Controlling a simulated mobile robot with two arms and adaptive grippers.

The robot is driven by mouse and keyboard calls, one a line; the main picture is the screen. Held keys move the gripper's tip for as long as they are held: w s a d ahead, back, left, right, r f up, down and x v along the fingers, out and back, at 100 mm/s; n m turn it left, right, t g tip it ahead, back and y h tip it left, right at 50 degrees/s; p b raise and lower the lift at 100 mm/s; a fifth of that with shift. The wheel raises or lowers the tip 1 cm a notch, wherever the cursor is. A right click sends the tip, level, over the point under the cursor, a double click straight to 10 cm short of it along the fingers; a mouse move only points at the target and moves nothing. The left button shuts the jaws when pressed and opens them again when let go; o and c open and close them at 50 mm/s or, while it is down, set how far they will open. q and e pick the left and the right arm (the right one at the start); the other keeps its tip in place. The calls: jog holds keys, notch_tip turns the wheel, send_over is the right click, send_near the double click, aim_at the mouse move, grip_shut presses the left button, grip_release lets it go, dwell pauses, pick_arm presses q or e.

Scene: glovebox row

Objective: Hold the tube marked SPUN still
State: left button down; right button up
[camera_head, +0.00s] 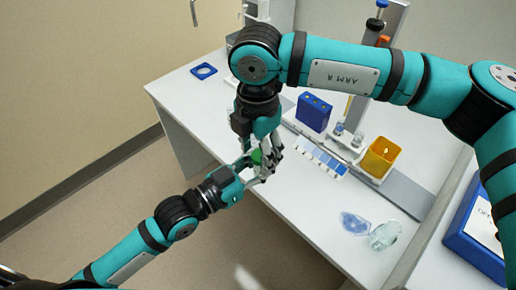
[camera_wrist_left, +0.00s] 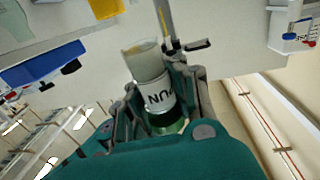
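The tube (camera_wrist_left: 157,92) lies between the fingers of my left gripper (camera_wrist_left: 160,100) in the left wrist view. Its white label shows the letters UN; the rest of the marking is turned out of sight. A cloudy clear end points away from the palm, and a green part is near the palm. In the head view my left gripper (camera_head: 250,170) meets my right gripper (camera_head: 261,157) in front of the bench. A bit of green (camera_head: 256,156) shows among the fingers. The right fingers overlap the left ones, so their gap and any contact with the tube are unclear.
On the white bench (camera_head: 200,105) stand a blue box (camera_head: 313,113), a yellow bin (camera_head: 380,158) and a small rack with vials (camera_head: 347,138). Two crumpled clear pieces (camera_head: 370,230) lie near the front. The bench's left end is mostly clear.

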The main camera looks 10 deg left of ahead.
jog(key=shift+r, duration=2.35)
jog(key=shift+c, duration=0.3)
notch_tip(320, 180, up, 3)
jog(key=shift+d+r, duration=0.1)
jog(key=shift+d, duration=0.05)
jog(key=shift+f, duration=3.95)
grip_shut()
jog(key=shift+o, duration=0.2)
grip_release()
jog(key=shift+r, duration=0.1)
